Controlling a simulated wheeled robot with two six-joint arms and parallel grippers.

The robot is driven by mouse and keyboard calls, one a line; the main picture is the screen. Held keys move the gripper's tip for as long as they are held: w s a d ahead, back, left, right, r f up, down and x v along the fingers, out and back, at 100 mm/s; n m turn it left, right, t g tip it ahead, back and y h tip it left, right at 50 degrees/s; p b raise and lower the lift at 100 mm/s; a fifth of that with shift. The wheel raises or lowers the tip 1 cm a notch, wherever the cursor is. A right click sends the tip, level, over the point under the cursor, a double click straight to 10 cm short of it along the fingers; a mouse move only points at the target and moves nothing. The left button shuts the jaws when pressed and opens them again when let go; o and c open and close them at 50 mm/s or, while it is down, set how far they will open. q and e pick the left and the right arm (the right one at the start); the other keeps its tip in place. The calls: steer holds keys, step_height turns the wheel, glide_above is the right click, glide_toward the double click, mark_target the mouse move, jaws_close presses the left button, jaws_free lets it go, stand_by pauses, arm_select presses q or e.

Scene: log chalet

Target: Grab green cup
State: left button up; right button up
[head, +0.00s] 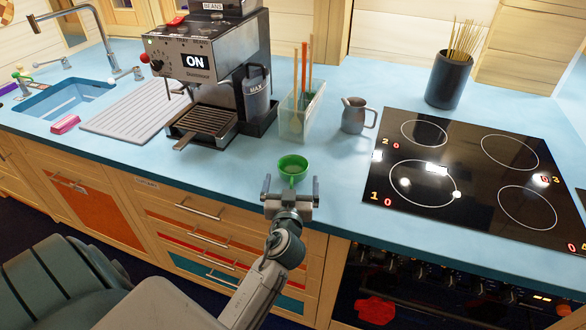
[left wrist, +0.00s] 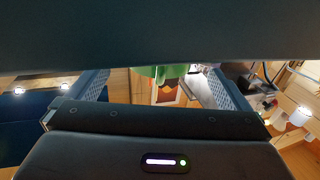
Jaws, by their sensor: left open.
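The green cup (head: 292,167) stands upright on the light blue counter (head: 240,175) near its front edge, in the head view. My left gripper (head: 291,187) is at the counter's front edge, just in front of the cup. Its two fingers are apart, one to each side of the cup's near side. In the left wrist view, part of the green cup (left wrist: 162,72) shows at the top between the fingers of my left gripper (left wrist: 165,85), partly hidden by a dark body above. I cannot tell whether the fingers touch it. My right gripper is not in view.
A clear container (head: 301,112) with sticks stands behind the cup, beside a grey metal pitcher (head: 354,115). A coffee machine (head: 212,75) is back left, and a black cooktop (head: 475,175) lies to the right. The counter around the cup is clear.

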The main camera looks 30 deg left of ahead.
mark_target(292, 176)
arm_select(q)
steer(key=p+x, duration=0.1)
steer(key=x, duration=0.3)
steer(key=shift+r, duration=0.1)
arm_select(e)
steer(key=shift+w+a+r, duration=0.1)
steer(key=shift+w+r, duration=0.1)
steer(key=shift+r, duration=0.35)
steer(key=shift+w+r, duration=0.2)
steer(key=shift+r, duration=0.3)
arm_select(q)
steer(key=shift+c, duration=1.1)
steer(key=c, duration=0.8)
steer(key=shift+c, duration=0.2)
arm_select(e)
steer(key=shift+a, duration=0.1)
arm_select(q)
steer(key=shift+r, duration=0.1)
